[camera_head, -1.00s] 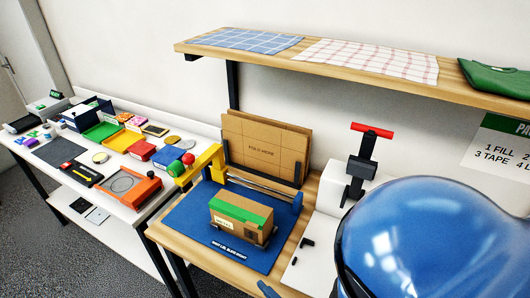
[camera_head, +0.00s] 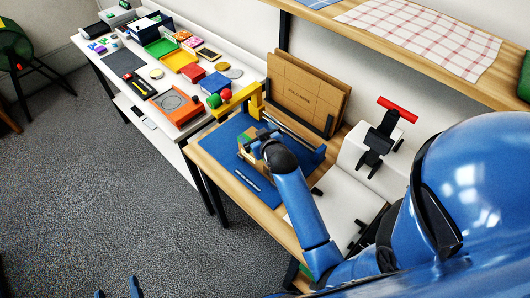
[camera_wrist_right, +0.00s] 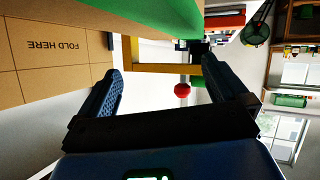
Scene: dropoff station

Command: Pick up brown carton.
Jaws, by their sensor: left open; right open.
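The brown carton (camera_head: 247,157) with green tape stands on the blue mat (camera_head: 226,160) in the head view, partly hidden by my right gripper and forearm. My right gripper (camera_head: 261,139) is at the carton's upper part in that view; contact cannot be told. In the right wrist view the open fingers (camera_wrist_right: 158,72) have a gap between them, and a brown surface with a green strip, the carton (camera_wrist_right: 60,12), crosses the top edge close to them. The tips of my left gripper (camera_head: 118,288) show at the bottom left of the head view, open and empty, away from the carton.
Folded cardboard sheets (camera_head: 306,90) stand in a rack behind the mat. A yellow frame (camera_head: 236,101) with red and green balls stands at the left. A tape press (camera_head: 382,137) with a red handle is to the right. A white table (camera_head: 112,58) holds several items.

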